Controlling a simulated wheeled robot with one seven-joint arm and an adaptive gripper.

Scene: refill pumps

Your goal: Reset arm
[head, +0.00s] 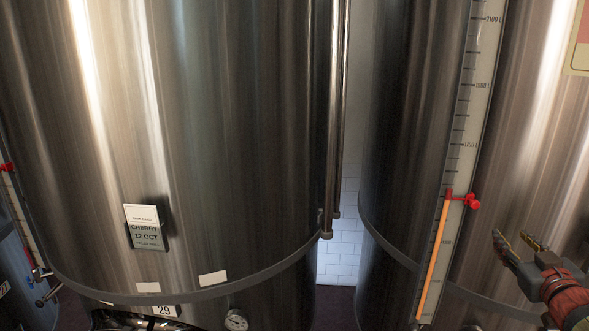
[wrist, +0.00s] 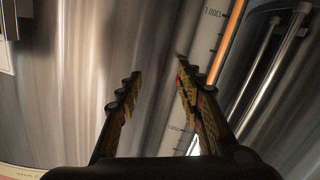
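My gripper (head: 517,244) is at the lower right in the head view, in front of the right-hand steel tank (head: 410,130). In the wrist view my gripper (wrist: 155,88) shows two yellow-and-black fingers apart, with nothing between them. Beyond the fingers are the shiny tank wall (wrist: 80,80) and the level gauge (wrist: 205,45) with its orange column. My red arm reaches in from the lower right corner of the head view.
A large steel tank (head: 220,120) with a "CHERRY 12 OCT" card (head: 146,228) fills the left and middle. A level gauge (head: 462,130) with a red clamp (head: 464,200) runs up the right tank. A narrow gap with white tiles (head: 340,240) separates the tanks. A dial (head: 236,321) sits low.

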